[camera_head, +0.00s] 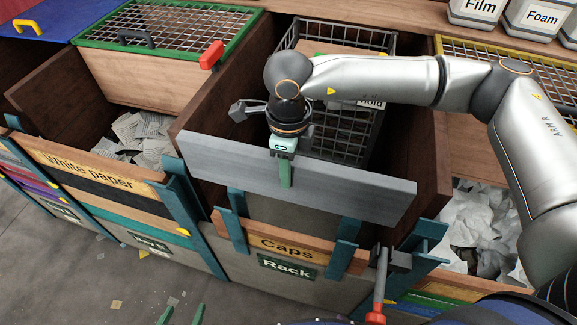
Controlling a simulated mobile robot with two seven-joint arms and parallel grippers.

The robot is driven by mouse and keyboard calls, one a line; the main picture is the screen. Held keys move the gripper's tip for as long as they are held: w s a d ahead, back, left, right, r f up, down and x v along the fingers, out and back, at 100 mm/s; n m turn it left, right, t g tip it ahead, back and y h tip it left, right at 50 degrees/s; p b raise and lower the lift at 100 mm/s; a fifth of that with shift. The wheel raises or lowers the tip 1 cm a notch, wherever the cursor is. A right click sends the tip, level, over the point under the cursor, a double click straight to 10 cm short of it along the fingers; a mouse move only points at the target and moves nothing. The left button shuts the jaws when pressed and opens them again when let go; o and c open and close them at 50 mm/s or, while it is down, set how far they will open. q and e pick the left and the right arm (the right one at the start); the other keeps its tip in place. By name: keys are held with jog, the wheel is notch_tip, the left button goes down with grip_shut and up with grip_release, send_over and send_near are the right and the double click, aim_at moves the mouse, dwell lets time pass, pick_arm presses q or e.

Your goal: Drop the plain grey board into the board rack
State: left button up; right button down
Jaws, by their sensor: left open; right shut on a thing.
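The plain grey board (350,188) is long and hangs level-ish, tilted down to the right, above the front of the middle bay. My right gripper (285,172) is shut on it near its middle, with a green finger down its front face. Below is the board rack, with teal uprights (236,230) and a green "Rack" sign (287,268). A wooden board labelled "Caps" (287,248) sits between the uprights. The grey board's lower edge appears above it; whether it touches the uprights is unclear. My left gripper (181,315) is open and empty at the bottom edge, only its green fingertips showing.
A wire basket (345,38) stands behind the board. A bin of paper (140,130) is at left, with a "White paper" board (90,172) in front. Crumpled paper (480,225) lies in a right bay. A red-handled tool (378,290) hangs at the right front.

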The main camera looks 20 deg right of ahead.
pick_arm(q)
jog(key=shift+f, duration=0.25)
pick_arm(e)
jog(key=shift+r, duration=0.1)
jog(key=shift+b, duration=0.4)
pick_arm(q)
jog(key=shift+f, duration=0.25)
pick_arm(e)
notch_tip(320, 180, down, 7)
jog(key=b, duration=0.7)
jog(key=shift+f, duration=0.2)
pick_arm(q)
notch_tip(320, 180, down, 13)
jog(key=w+d+b, duration=0.1)
jog(key=d+b, duration=0.1)
jog(key=b, duration=0.8)
jog(key=shift+d+r+m+h, duration=0.2)
jog(key=shift+d+m+h, duration=0.1)
jog(key=shift+h, duration=0.1)
pick_arm(e)
notch_tip(320, 180, down, 11)
jog(key=shift+r, duration=0.2)
